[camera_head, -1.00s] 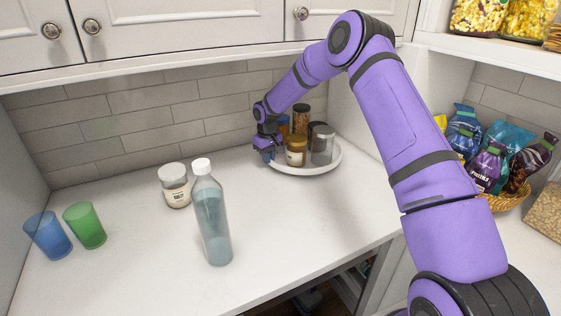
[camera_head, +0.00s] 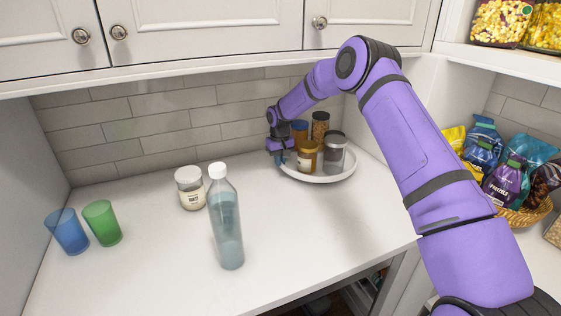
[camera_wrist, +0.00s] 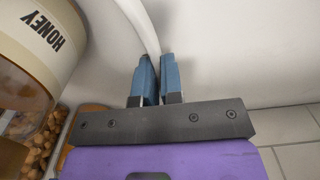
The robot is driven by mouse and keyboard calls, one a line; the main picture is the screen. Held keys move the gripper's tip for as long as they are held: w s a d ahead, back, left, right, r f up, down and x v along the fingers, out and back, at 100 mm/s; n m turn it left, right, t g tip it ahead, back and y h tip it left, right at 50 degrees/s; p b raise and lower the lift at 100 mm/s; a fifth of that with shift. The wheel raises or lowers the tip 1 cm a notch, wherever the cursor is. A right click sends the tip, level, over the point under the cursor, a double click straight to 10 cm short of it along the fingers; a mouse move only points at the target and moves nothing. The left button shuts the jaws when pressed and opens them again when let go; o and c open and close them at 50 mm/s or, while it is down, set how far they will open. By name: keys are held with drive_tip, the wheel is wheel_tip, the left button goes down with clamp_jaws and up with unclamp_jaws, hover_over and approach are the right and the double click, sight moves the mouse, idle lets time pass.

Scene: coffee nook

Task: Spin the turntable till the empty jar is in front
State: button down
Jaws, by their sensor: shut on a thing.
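The turntable (camera_head: 318,179) is a round white tray with a raised rim at the back of the counter. A clear, empty-looking jar (camera_head: 334,160) stands at its right side, with a dark lid showing at its top. A honey jar (camera_head: 306,160) with amber contents stands at the front, its label readable in the wrist view (camera_wrist: 45,35). A tall jar (camera_head: 320,124) and an orange-toned jar (camera_head: 299,131) stand behind. My gripper (camera_head: 281,158) is at the turntable's left edge. In the wrist view its blue fingers (camera_wrist: 158,62) are closed on the white rim.
A clear bottle (camera_head: 227,225) and a salt jar (camera_head: 190,188) stand left of the turntable. Blue (camera_head: 67,232) and green (camera_head: 102,223) cups are farther left. A snack basket (camera_head: 525,215) is at right. The wall and cabinets are close behind and above.

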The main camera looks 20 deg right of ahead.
drive_tip(key=shift+r, duration=0.1)
drive_tip(key=c, duration=1.3)
unclamp_jaws()
drive_tip(key=shift+r, duration=0.45)
wheel_tip(320, 180, up, 3)
drive_tip(key=shift+f, duration=0.2)
drive_tip(key=s, duration=0.5)
drive_tip(key=s+r, duration=0.1)
drive_tip(key=s, duration=1)
drive_tip(key=shift+r, duration=0.2)
drive_tip(key=shift+r, duration=0.1)
